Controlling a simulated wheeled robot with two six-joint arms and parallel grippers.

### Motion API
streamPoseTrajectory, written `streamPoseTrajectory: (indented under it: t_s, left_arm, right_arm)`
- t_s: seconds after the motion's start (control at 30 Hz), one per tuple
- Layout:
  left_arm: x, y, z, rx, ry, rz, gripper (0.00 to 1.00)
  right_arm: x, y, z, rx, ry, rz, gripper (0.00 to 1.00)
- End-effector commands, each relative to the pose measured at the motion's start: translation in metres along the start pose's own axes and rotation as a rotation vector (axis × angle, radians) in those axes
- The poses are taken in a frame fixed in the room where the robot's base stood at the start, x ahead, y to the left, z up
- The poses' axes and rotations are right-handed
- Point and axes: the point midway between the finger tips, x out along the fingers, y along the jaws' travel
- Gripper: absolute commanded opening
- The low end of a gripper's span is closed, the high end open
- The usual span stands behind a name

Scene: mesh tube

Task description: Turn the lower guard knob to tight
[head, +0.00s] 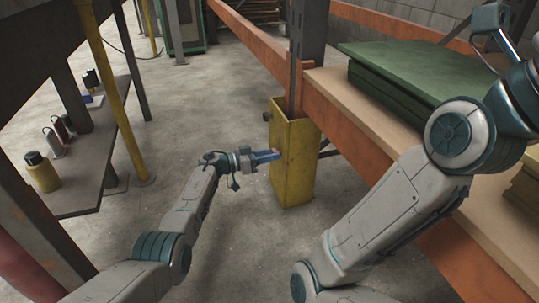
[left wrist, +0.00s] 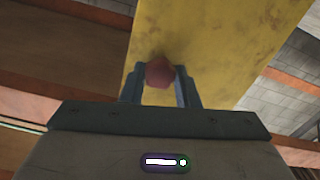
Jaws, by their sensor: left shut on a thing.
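The yellow guard (head: 294,165) is a boxy cover around the foot of a dark rack upright. Its lower knob (left wrist: 159,71) is a small reddish, faceted piece on the yellow face, seen between the fingers in the left wrist view. My left gripper (head: 268,155) reaches the guard's left side low down and is shut on that knob. In the head view the gripper mostly hides the knob. A second, dark knob (head: 266,116) sticks out higher on the same side. My right arm rises at the right, and its gripper does not show.
An orange rack beam (head: 365,130) with a wooden shelf runs right of the guard, carrying green boards (head: 420,65). A shelf at the left holds a yellow jar (head: 42,174) and other small things. The concrete floor (head: 210,110) around the guard is clear.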

Motion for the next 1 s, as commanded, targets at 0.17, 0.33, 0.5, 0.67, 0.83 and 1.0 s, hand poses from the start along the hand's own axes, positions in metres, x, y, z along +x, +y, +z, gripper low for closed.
streamPoseTrajectory:
  t_s: [0.17, 0.33, 0.5, 0.67, 0.83, 1.0]
  left_arm:
    - [-0.0005, 0.0003, -0.0006, 0.133, 0.0, 0.0, 0.05]
    - [-0.0005, 0.0003, -0.0003, 0.292, 0.0, 0.0, 0.05]
    - [-0.0006, 0.0004, 0.0006, 0.455, 0.0, 0.0, 0.05]
    - [-0.0006, 0.0004, 0.0011, 0.607, 0.0, 0.0, 0.05]
    - [-0.0007, 0.0005, 0.0018, 0.768, 0.0, 0.001, 0.05]
    - [-0.0007, 0.0006, 0.0025, 0.931, -0.001, 0.001, 0.05]
  right_arm:
    - [0.0044, -0.0013, 0.0024, 0.0, 0.0, 0.0, 0.5]
    - [0.0062, -0.0018, 0.0033, 0.0, 0.0, 0.0, 0.5]
    - [0.0064, -0.0019, 0.0035, 0.0, 0.0, 0.0, 0.5]
    - [0.0056, -0.0017, 0.0031, 0.0, 0.0, -0.001, 0.5]
    - [0.0039, -0.0012, 0.0021, 0.0, 0.0, -0.001, 0.5]
    - [0.0013, -0.0005, 0.0007, 0.0, 0.0, -0.001, 0.5]
